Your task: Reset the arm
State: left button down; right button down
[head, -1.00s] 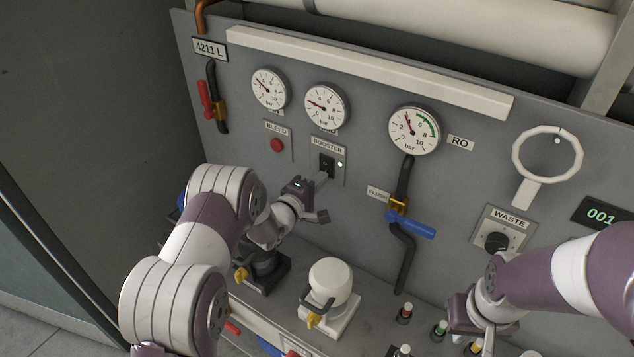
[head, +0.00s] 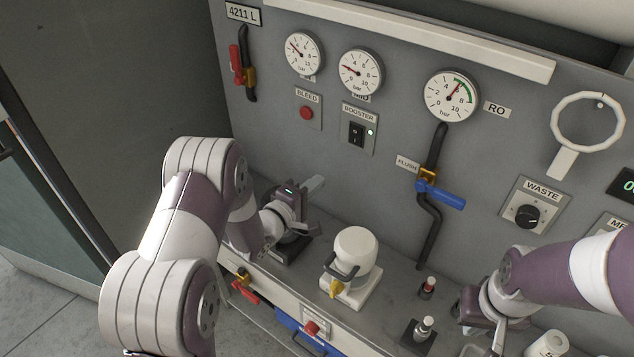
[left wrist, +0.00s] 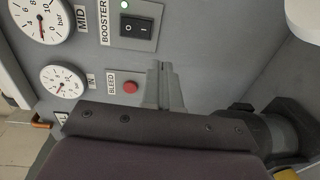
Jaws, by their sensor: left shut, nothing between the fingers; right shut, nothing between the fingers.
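My left gripper (head: 315,186) is shut and empty in the head view. It is in front of the panel, below the booster switch (head: 356,134) and apart from it. In the left wrist view its closed fingers (left wrist: 163,88) point toward the panel, near the red bleed button (left wrist: 131,87); the booster switch also shows there (left wrist: 137,29), with a lit green lamp. My right gripper (head: 497,338) is low at the right in the head view, over the bench; its fingertips are partly hard to make out.
The grey panel carries round gauges, including the RO gauge (head: 452,96), a blue-handled flush valve (head: 440,195) and a waste knob (head: 527,216). A white capped housing (head: 354,250) and several small fittings stand on the bench below. A dark wall bounds the left side.

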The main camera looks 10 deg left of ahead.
pick_arm(q)
notch_tip(320, 180, down, 7)
jog(key=s+a+m+g+y, duration=0.2)
jog(key=m+g+y, duration=0.1)
jog(key=m+g, duration=0.1)
jog(key=s+a+f+m+g+y, duration=0.3)
jog(key=s+a+m+g, duration=0.15)
jog(key=s+g, duration=0.4)
jog(key=s+d+r+m+g, duration=0.1)
jog(key=s+d+r+m, duration=0.1)
jog(key=s+r, duration=0.3)
jog(key=s+d+r+m+g, duration=0.1)
jog(key=s+d+r+m, duration=0.1)
jog(key=s+r, duration=0.4)
jog(key=shift+s+m, duration=0.65)
jog(key=shift+s, duration=1.5)
